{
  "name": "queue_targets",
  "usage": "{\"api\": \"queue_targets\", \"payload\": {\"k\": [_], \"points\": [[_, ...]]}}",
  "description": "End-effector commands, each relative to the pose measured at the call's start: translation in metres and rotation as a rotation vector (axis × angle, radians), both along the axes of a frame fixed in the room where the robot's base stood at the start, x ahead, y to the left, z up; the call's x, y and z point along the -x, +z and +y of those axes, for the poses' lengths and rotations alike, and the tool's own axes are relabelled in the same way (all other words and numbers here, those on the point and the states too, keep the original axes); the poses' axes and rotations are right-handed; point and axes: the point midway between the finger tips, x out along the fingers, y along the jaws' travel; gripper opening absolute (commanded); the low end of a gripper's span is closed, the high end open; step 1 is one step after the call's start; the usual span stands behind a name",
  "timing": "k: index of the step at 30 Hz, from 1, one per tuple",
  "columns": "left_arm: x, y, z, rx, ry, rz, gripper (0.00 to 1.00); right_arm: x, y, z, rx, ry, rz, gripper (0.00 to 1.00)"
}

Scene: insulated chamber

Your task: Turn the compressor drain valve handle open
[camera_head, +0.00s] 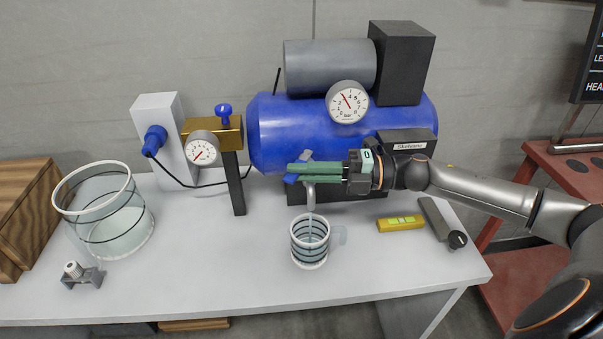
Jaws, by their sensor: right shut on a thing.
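The blue compressor tank (280,125) lies on the table with a grey motor cylinder and a dark box on top. My right gripper (300,172) reaches in from the right to the tank's lower front, its green fingers shut on the drain valve handle (291,179). My left gripper is not in view.
A clear glass vessel (140,235) and a small metal fitting (83,275) stand at left, beside a wooden box (25,215). A yellow level (401,224) and a grey tool (437,222) lie at right. A red trolley (565,170) stands beyond the table. The front table middle is clear.

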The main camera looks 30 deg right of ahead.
Motion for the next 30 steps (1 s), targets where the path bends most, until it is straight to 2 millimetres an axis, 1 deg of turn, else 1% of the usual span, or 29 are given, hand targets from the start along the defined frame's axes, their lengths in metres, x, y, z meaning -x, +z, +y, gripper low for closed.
{"api": "queue_targets", "payload": {"k": [11, 12, 19, 26, 30], "points": [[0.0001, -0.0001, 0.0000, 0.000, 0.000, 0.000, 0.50, -0.0008, 0.0006, -0.0007, 0.001, 0.000, -0.001, 0.00], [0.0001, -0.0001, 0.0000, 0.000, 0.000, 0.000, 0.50, -0.0007, 0.0006, -0.0006, 0.000, 0.000, -0.001, 0.14], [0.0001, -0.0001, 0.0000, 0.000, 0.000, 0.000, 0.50, -0.0004, 0.0004, -0.0003, 0.000, 0.001, -0.001, 0.40], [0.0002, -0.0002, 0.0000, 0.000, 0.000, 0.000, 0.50, -0.0002, 0.0004, 0.0000, -0.001, 0.001, -0.001, 0.40], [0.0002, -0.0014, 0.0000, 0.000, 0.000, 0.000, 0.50, -0.0001, 0.0075, -0.0002, 0.002, 0.002, -0.003, 0.40]]}}
